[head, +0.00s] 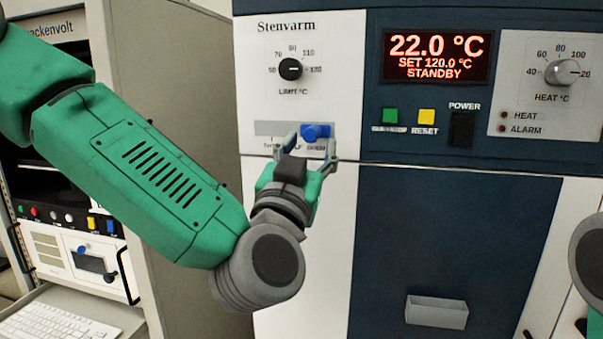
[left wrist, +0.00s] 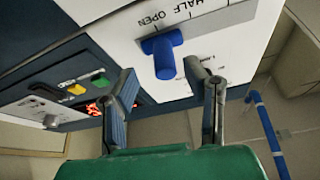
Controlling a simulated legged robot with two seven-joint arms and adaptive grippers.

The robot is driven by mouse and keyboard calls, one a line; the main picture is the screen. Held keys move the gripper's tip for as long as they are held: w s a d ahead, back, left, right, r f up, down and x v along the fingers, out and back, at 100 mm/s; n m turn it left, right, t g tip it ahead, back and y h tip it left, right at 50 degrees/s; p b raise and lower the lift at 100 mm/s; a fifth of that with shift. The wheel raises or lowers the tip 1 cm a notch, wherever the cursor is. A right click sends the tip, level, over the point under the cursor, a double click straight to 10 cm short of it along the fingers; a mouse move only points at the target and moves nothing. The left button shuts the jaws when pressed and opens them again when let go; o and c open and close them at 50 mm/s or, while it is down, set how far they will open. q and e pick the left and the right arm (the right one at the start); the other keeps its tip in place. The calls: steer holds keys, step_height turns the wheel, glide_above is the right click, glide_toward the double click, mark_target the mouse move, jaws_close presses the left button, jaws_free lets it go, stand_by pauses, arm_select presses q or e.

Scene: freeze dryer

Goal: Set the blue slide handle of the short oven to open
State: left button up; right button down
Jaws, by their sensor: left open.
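The blue slide handle (head: 315,131) sits at the right end of its grey slot on the white panel, above the OPEN label. It also shows in the left wrist view (left wrist: 163,57), beside the word OPEN. My left gripper (head: 311,148) is open in front of the handle, with one finger to each side. In the left wrist view my left gripper (left wrist: 162,76) shows gaps between its fingers and the handle. The HALF label is partly hidden by a finger in the head view. My right gripper is not in view.
The oven front carries a black limit knob (head: 290,69), a red display (head: 435,57) reading 22.0 °C and STANDBY, a green button (head: 390,116), a yellow reset button (head: 426,117) and a heat knob (head: 560,72). A beige cabinet side (head: 190,120) stands close on the left.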

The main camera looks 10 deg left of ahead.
arm_select(q)
steer(key=v, duration=0.8)
steer(key=shift+s+d, duration=0.25)
steer(key=shift+d, duration=0.05)
steer(key=shift+a+f, duration=0.1)
steer(key=s+a+f+g+h+b, duration=0.15)
steer(key=f+g, duration=0.25)
steer(key=f, duration=0.9)
steer(key=s+a+f+g+b, duration=0.1)
steer(key=f+g+b, duration=0.25)
steer(key=f, duration=0.95)
steer(key=s+a+f+g+b, duration=0.15)
steer(key=f+g, duration=0.25)
steer(key=f, duration=1)
steer(key=s+a+f+n+g+y+b, duration=0.1)
steer(key=s+a+f+g, duration=0.4)
steer(key=s+f, duration=0.5)
steer(key=s+a+f+n+g+y+b, duration=0.1)
steer(key=s+a+f+g, duration=0.4)
steer(key=s+a+f, duration=0.5)
step_height(320, 180, down, 3)
steer(key=shift+s+a+r+y+b, duration=0.2)
steer(key=shift+s+y+b, duration=0.5)
steer(key=shift+b, duration=0.55)
